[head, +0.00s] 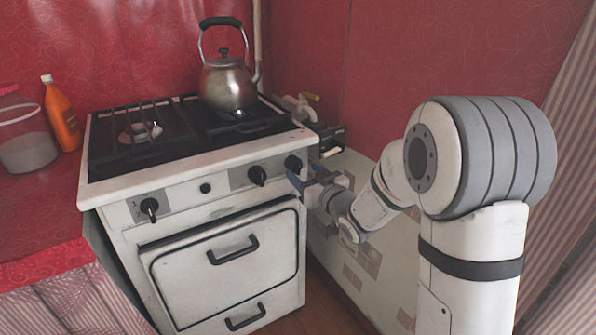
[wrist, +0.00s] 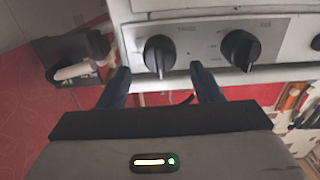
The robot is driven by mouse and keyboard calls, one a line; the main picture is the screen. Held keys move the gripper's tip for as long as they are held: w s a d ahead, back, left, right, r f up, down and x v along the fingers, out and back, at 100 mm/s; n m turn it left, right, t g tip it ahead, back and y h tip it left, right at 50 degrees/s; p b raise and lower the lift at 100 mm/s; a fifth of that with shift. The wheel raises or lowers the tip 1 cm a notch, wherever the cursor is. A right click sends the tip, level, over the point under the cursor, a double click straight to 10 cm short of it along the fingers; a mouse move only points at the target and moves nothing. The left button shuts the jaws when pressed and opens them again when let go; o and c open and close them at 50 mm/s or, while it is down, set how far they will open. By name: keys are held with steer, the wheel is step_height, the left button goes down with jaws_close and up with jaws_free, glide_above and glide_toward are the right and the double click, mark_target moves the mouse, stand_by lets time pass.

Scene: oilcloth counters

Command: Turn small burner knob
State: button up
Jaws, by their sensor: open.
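The white stove (head: 190,225) carries black knobs on its front panel. The rightmost knob (head: 293,163) is closest to my gripper (head: 306,175), which is open and empty in front of the panel's right end. In the wrist view that knob (wrist: 159,55) shows just beyond and between the fingertips of my gripper (wrist: 161,75); contact does not show. A second knob (head: 257,175) is to its left in the head view, and it also shows in the wrist view (wrist: 240,48). A third knob (head: 149,208) is at the panel's left end. I cannot read which knob is the small burner's.
A small black button (head: 205,188) sits on the panel between knobs. The oven door handle (head: 233,249) juts out below. A kettle (head: 228,83) stands on the stove top. An orange bottle (head: 62,115) and a jar (head: 25,138) stand left. A pipe valve (head: 300,106) is on the right wall.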

mark_target(300, 167)
steer(key=shift+x, duration=1.85)
steer(key=c, duration=0.9)
steer(key=shift+c, duration=0.2)
steer(key=m, duration=0.4)
steer(key=shift+d+m+p, duration=0.15)
steer(key=shift+m+p, duration=0.15)
steer(key=shift+p, duration=0.05)
steer(key=shift+d+m+p, duration=0.1)
steer(key=shift+m+p, duration=0.5)
steer(key=shift+m, duration=1.4)
